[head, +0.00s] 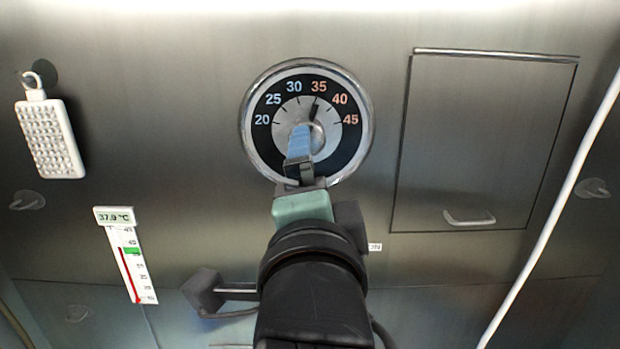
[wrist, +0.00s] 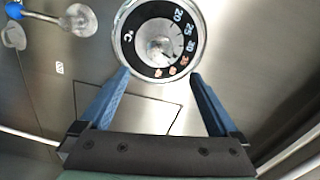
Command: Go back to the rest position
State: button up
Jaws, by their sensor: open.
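My gripper (wrist: 160,78) is open and empty, its two blue fingers spread apart in the wrist view. In the head view my gripper (head: 301,130) stands in front of the round temperature dial (head: 256,150) and hides part of its lower middle. The dial has a black ring with numbers from 20 to 45 and a pointer close to 35. I cannot tell how far the fingertips are from the knob.
A thermometer strip (head: 133,265) reading 37.9 °C is on the steel wall, lower left. A white studded block (head: 50,138) hangs from a hook at left. A closed hatch (head: 485,140) with a handle is at right. A white hose (head: 560,200) runs down the right side.

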jog(key=s+r+n+t, duration=0.4)
jog(key=s+r+n, duration=0.1)
jog(key=r+n, duration=0.2)
jog(key=s+r+n+t, duration=0.5)
jog(key=r+n, duration=0.3)
jog(key=r, duration=0.2)
jog(key=shift+s+a+r+n, duration=0.2)
jog(key=shift+s+n, duration=0.1)
jog(key=shift+s, duration=0.4)
